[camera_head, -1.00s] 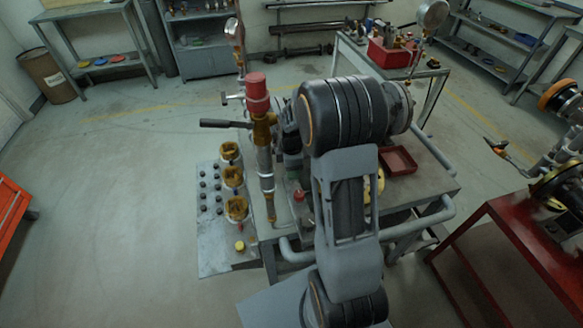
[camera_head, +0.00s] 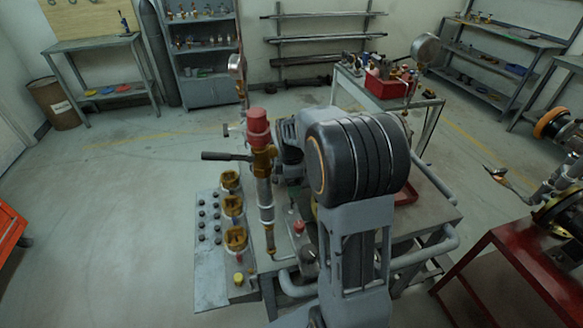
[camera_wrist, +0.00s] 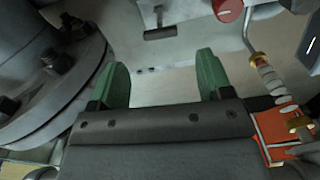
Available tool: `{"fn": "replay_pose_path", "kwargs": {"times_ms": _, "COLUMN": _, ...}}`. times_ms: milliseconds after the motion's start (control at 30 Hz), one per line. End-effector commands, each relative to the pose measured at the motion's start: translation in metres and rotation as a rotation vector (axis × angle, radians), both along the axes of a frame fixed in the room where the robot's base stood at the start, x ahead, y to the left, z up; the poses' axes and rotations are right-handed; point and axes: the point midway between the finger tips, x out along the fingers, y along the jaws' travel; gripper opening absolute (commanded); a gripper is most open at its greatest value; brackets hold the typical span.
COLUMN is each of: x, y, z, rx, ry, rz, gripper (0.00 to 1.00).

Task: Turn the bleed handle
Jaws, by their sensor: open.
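A dark lever (camera_head: 226,156) sticks out to the left from a brass valve body (camera_head: 263,160) under a red cap (camera_head: 258,127). I cannot tell for certain whether it is the bleed handle. In the wrist view, a dark flat handle (camera_wrist: 172,33) hangs near the top, beyond the fingertips. My gripper (camera_wrist: 162,72) shows two green fingers, apart with nothing between them. In the head view, my arm hides the gripper and part of the pipework.
A large bolted flange (camera_wrist: 50,75) is close on the left of the wrist view. A red round knob (camera_wrist: 228,9) and a pipe with brass fittings (camera_wrist: 272,80) are on the right.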

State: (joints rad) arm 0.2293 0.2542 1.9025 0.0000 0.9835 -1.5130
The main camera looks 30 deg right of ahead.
Motion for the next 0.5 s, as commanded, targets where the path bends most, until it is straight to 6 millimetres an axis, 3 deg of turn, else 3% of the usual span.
{"fn": "replay_pose_path", "kwargs": {"times_ms": 200, "x": 0.000, "y": 0.000, "z": 0.039, "rx": -0.001, "ry": -0.003, "rz": 0.000, "gripper": 0.72}}
{"fn": "replay_pose_path", "kwargs": {"times_ms": 500, "x": 0.000, "y": 0.000, "z": 0.061, "rx": 0.000, "ry": 0.000, "rz": 0.000, "gripper": 0.72}}
